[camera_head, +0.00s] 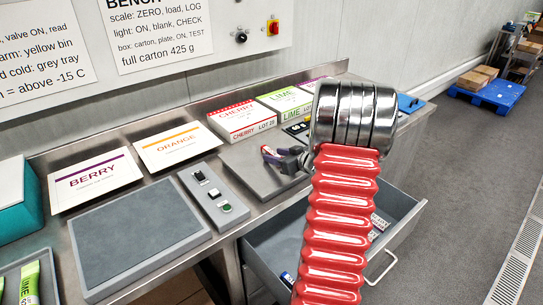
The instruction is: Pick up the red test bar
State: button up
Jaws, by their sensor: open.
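The open grey drawer (405,204) under the bench holds small labelled bars. One bar with white and reddish marks (379,223) shows just right of my red ridged arm, partly hidden by it. I cannot tell for sure that it is the red test bar. A dark bar with a white label (288,279) lies at the drawer's near left. My gripper (270,156) shows only partly, left of my chrome wrist, above the steel bench. Its fingers are grey with red parts, apart and with nothing seen between them. My arm hides the middle of the drawer.
Cherry (243,119) and lime (286,99) cartons stand along the bench's back. A grey scale plate (138,231) and a button panel (213,197) lie at left. A teal box (15,200) stands at far left. Floor right of the drawer is free. A blue pallet (485,94) stands far off.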

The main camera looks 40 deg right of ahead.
jog(key=shift+c, duration=0.2)
grip_shut()
dwell(0.5)
